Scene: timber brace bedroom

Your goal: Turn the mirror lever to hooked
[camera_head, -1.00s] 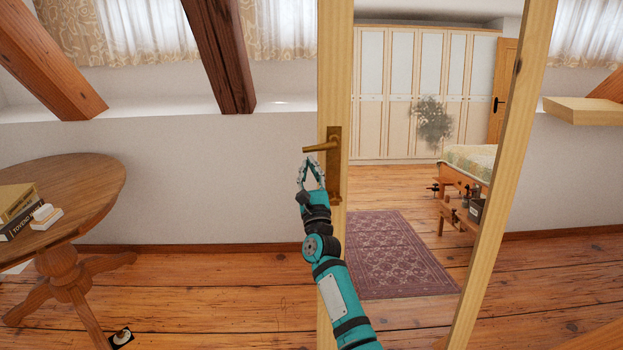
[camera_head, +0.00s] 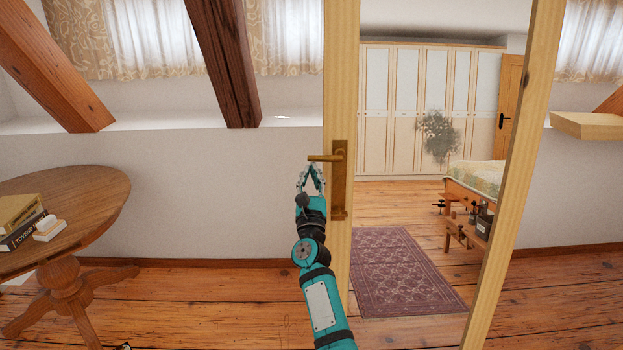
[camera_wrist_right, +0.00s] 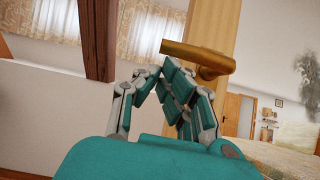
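The mirror (camera_head: 335,60) stands in a pale wooden frame and reflects the room. Its brass lever (camera_head: 325,157) sits on a brass plate (camera_head: 339,190) on the frame's left post and points left, about level. The lever also shows in the right wrist view (camera_wrist_right: 195,54). My right gripper (camera_head: 311,169) is just under the lever in the head view, its fingertips drawn together. In the right wrist view the fingertips (camera_wrist_right: 157,70) meet below the lever, with nothing seen between them. Whether they touch the lever I cannot tell. My left gripper is not in view.
A round wooden table (camera_head: 95,195) with books (camera_head: 18,220) stands at the left. Slanted timber beams (camera_head: 222,60) cross the sloped wall behind. A wooden shelf (camera_head: 590,126) is at the right. The wooden floor (camera_head: 215,300) between table and mirror is mostly clear.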

